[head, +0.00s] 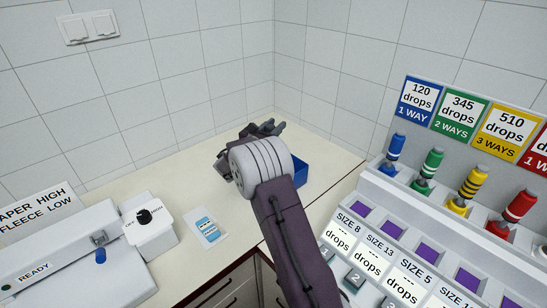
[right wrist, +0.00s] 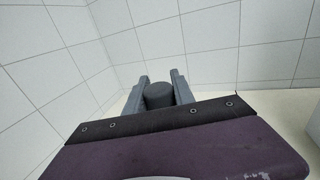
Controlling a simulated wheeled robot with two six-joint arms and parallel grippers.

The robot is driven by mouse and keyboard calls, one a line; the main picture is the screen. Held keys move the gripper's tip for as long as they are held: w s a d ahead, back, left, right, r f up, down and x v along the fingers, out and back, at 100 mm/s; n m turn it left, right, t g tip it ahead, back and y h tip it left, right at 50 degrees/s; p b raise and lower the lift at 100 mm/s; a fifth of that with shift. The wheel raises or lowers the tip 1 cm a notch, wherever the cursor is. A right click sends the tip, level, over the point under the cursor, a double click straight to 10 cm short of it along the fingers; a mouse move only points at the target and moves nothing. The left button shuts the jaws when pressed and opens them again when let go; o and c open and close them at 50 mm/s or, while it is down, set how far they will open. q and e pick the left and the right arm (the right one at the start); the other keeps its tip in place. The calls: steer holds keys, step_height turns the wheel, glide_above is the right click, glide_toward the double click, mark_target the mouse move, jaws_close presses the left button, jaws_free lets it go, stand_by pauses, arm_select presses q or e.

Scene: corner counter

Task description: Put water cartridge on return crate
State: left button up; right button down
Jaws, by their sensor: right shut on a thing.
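My right gripper (head: 266,130) is over the back of the counter near the wall corner. In the right wrist view its two fingers (right wrist: 161,84) are shut on a dark grey cylinder (right wrist: 159,97), which I take to be the water cartridge. In the head view the cartridge cannot be told apart from the gripper. A blue crate (head: 301,170), likely the return crate, stands on the counter just right of my right wrist. My arm hides much of it, and its inside is mostly out of sight. My left gripper is not in view.
A sloped panel (head: 390,219) with coloured bottles and number signs fills the right. A white machine (head: 151,233) with a black knob, a blue-white card (head: 208,229) and a READY device (head: 70,272) are at the left. The counter (head: 178,178) behind them is clear.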

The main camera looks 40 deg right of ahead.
step_height(320, 180, down, 3)
steer(key=shift+w+r, duration=0.1)
step_height(320, 180, down, 4)
steer(key=shift+r, duration=0.1)
steer(key=shift+a, duration=0.1)
steer(key=c, duration=1.1)
jaws_free()
steer(key=shift+o, duration=0.2)
